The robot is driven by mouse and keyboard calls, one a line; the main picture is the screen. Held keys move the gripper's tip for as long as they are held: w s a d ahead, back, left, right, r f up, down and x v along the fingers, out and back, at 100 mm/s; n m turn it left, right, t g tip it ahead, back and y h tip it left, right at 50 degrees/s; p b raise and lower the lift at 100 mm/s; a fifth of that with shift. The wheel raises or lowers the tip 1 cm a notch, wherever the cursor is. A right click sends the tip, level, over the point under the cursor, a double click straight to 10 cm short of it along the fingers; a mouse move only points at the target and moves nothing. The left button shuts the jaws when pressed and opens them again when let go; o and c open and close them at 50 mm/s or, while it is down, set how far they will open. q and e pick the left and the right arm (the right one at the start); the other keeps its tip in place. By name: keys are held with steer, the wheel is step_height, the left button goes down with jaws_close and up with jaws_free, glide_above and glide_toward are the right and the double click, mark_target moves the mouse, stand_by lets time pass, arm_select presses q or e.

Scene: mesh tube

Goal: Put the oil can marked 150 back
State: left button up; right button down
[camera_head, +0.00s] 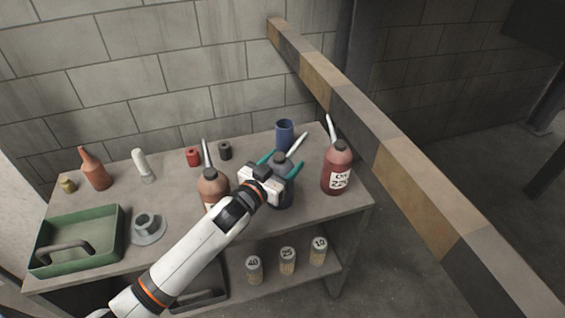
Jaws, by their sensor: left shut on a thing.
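A dark blue oil can (286,197) with a pale spout stands at the right-middle of the table, mostly behind my gripper. My left gripper (281,163), with green fingers, is shut on this can near its top. Any number on it is hidden. A dark red oil can (338,164) with a white label, which seems to read 220 or 225, stands to its right. A brown oil can (212,186) with a grey spout stands to its left; its label is mostly hidden by my arm. My right gripper is out of view.
A green tray (117,243), a grey dish (159,234), an orange-brown bottle (96,176) and a white tube (143,167) are at left. A blue cup (285,133) stands behind the can. Containers marked 40, 25 and 10 (318,253) sit below. A striped beam (400,172) crosses at right.

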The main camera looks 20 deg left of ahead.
arm_select(q)
steer(key=o, duration=1.1)
steer(key=v, duration=0.7)
steer(key=shift+s+a+r, duration=0.1)
steer(key=shift+s+r, duration=0.1)
steer(key=shift+s, duration=0.05)
steer(key=shift+f, duration=0.1)
